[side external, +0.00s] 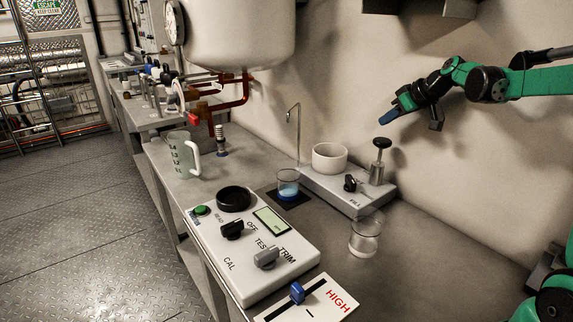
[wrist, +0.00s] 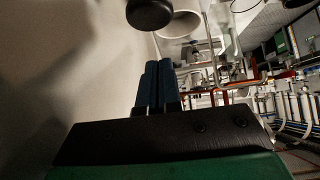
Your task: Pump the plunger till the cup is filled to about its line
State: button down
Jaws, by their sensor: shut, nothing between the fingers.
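The plunger's black knob (side external: 381,143) stands raised on a thin rod above a metal cylinder (side external: 377,172) on the grey pump base (side external: 350,190). The clear cup (side external: 288,178) stands on a dark pad beneath the thin bent spout (side external: 298,130). Blue liquid fills its lower part; I cannot make out its line. My gripper (side external: 386,117) has blue fingers, shut and empty, above the knob and apart from it. In the wrist view the fingers (wrist: 160,76) lie together, and the dark round knob (wrist: 149,13) shows at the top edge.
A white bowl (side external: 329,157) and a small black knob (side external: 350,183) are on the pump base. A second clear glass (side external: 364,238) stands in front. A control panel (side external: 250,270), a measuring jug (side external: 183,155) and a slider plate (side external: 325,303) are nearby. The wall is close behind.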

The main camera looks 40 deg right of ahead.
aim_at(389, 144)
jog(key=shift+s+f, duration=0.1)
jog(key=shift+f, duration=1.55)
jog(key=shift+f, duration=1.8)
notch_tip(389, 144, up, 5)
jog(key=shift+s+f, duration=0.15)
jog(key=v, duration=0.9)
jog(key=shift+s, duration=0.15)
